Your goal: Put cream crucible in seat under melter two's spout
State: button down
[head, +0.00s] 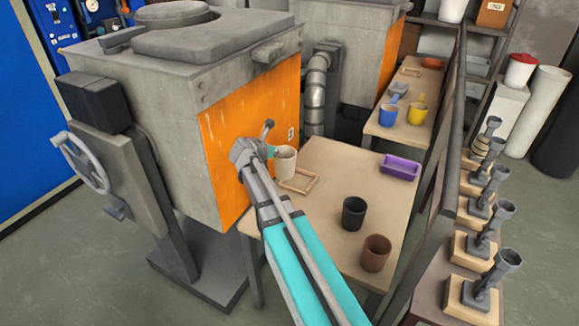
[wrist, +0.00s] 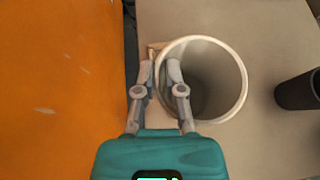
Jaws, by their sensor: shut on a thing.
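The cream crucible (head: 286,163) is upright at the near melter's orange face. My gripper (wrist: 160,78) is shut on its wall, one finger inside the rim and one outside. The crucible also shows in the wrist view (wrist: 232,80), open and empty-looking. A grey spout (head: 268,125) sticks out of the orange face just above. The melter's small label (head: 291,133) is unreadable.
A black cup (head: 354,213), a brown cup (head: 376,253) and a purple tray (head: 400,166) stand on the same table (head: 335,160). A dark rail runs along its right side. A second melter and table with blue and yellow cups are behind.

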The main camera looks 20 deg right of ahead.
jog(key=a+f+b+x, duration=0.1)
jog(key=b+x, duration=0.5)
jog(key=x, duration=0.5)
jog(key=shift+d+f+b, duration=0.2)
jog(key=shift+f+b, duration=0.1)
jog(key=shift+f, duration=0.1)
jog(key=f+b, duration=0.4)
jog(key=shift+w+d, duration=0.15)
jog(key=shift+d, duration=0.2)
